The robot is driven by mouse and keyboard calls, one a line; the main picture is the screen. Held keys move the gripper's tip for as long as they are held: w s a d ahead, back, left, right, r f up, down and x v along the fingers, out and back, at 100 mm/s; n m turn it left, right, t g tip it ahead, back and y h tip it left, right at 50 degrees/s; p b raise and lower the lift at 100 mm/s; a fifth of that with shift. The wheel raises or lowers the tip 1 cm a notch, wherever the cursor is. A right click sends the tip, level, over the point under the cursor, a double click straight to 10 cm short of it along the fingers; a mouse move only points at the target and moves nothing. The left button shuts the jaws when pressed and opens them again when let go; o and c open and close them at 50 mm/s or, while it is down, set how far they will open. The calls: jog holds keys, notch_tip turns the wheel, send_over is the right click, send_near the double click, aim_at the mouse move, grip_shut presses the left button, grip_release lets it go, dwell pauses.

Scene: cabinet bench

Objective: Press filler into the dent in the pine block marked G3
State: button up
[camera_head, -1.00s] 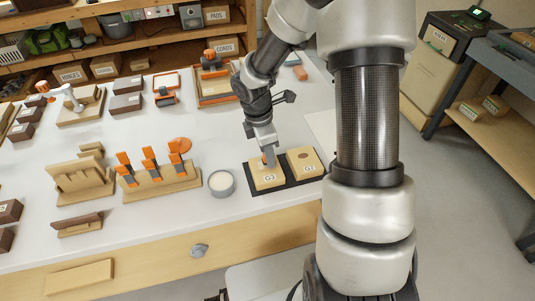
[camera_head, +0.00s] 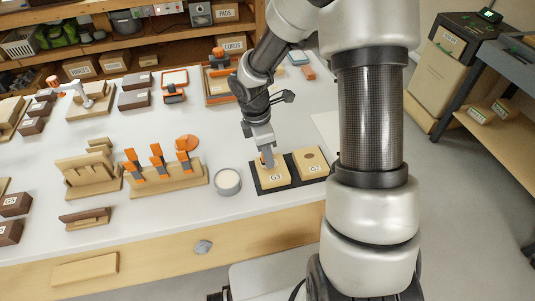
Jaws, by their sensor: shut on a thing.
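The pine block marked G3 (camera_head: 275,177) lies on a dark mat (camera_head: 291,184) near the front right of the bench. Beside it on the mat is a second pine block marked G1 or similar (camera_head: 311,168), with a dark round spot on top. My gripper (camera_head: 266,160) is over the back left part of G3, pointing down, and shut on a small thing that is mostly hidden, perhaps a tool. The tip is at or just above the block's top; I cannot tell if it touches. The dent in G3 is hidden. A round grey tub with pale contents (camera_head: 228,183) stands left of the mat.
A wooden stand with several orange-handled tools (camera_head: 165,178) is left of the tub. Wooden racks and dark boxes fill the left of the bench (camera_head: 126,210). Bare bench top shows behind the stand.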

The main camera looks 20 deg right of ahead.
jog(key=shift+r+p, duration=2.15)
jog(key=shift+r, duration=0.6)
jog(key=shift+w, duration=0.1)
